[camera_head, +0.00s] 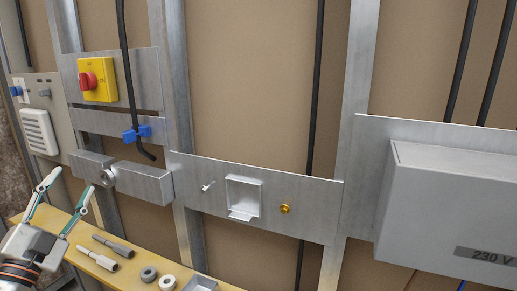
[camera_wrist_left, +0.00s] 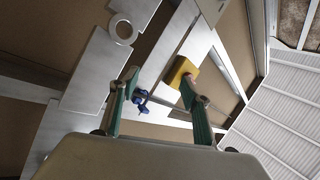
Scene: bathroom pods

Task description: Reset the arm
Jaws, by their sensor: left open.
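My left gripper (camera_head: 68,187) is at the lower left of the head view. Its two green-sided fingers are spread apart, with nothing between them. It is in front of the metal wall panels, above the left end of a yellow shelf (camera_head: 102,259). In the left wrist view the open fingers (camera_wrist_left: 160,77) point up toward the wall. A blue clip (camera_wrist_left: 141,100) and a yellow switch box (camera_wrist_left: 180,73) show beyond them, not held. My right gripper is in neither view.
The switch box has a red knob (camera_head: 87,81). A black cable ends by the blue clip (camera_head: 137,134). A grey bracket (camera_head: 125,178) juts out near the gripper. Grey tools (camera_head: 99,261) and rings (camera_head: 149,274) lie on the shelf. A grey 230 V box (camera_head: 452,205) stands out at right.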

